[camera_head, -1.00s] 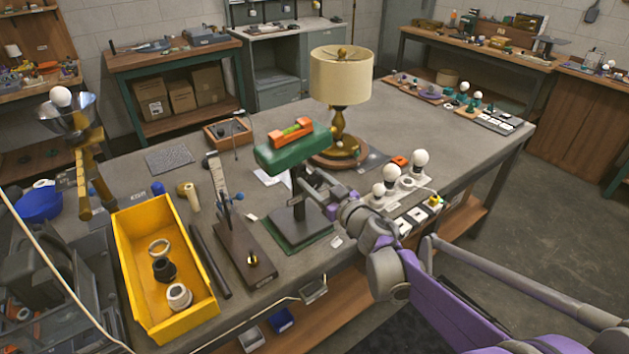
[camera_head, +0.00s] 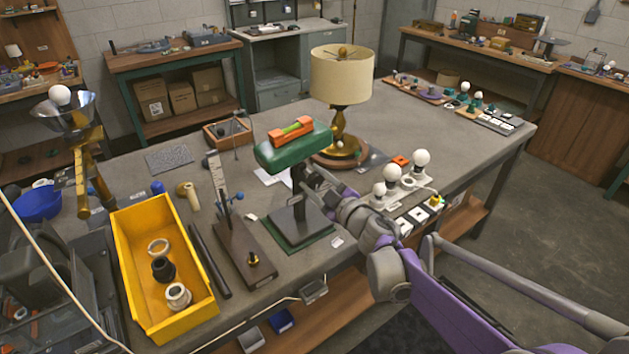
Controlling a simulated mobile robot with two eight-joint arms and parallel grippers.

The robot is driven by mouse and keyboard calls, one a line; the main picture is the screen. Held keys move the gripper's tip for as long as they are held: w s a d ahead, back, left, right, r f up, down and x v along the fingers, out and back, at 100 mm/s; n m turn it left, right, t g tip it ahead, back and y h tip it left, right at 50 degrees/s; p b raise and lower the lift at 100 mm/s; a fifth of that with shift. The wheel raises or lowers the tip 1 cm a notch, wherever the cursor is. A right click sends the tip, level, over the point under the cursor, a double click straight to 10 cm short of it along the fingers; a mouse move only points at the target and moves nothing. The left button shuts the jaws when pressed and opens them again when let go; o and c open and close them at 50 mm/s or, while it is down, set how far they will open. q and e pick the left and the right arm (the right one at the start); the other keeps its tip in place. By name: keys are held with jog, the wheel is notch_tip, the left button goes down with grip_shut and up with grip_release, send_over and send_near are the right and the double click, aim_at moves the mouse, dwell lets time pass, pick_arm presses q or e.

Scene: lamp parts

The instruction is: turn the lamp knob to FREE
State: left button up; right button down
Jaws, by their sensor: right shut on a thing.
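The lamp (camera_head: 341,78) has a cream shade and a brass stem and stands upright on the bench. In front of it stands a post with a long green head (camera_head: 292,147) on a dark green-edged base (camera_head: 298,230). My right gripper (camera_head: 312,178) reaches in from the lower right, beside the post and below the green head. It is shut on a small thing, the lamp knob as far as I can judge. The knob and its markings are hidden or too small to read. My left gripper is not to be seen.
An orange level (camera_head: 292,132) lies on the green head. A yellow bin (camera_head: 135,245) with rings stands at left, beside a dark rod (camera_head: 209,262) and a brown ruler stand (camera_head: 243,250). White bulbs (camera_head: 421,158) stand right of my wrist. A brass stand (camera_head: 85,170) carries a bowl.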

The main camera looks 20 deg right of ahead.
jog(key=n, duration=1.2)
jog(key=shift+f+p, duration=0.15)
jog(key=shift+p, duration=0.15)
jog(key=shift+n, duration=0.3)
jog(key=shift+c, duration=1.3)
grip_release()
jog(key=v, duration=1)
jog(key=shift+s, duration=0.4)
jog(key=shift+d, duration=0.15)
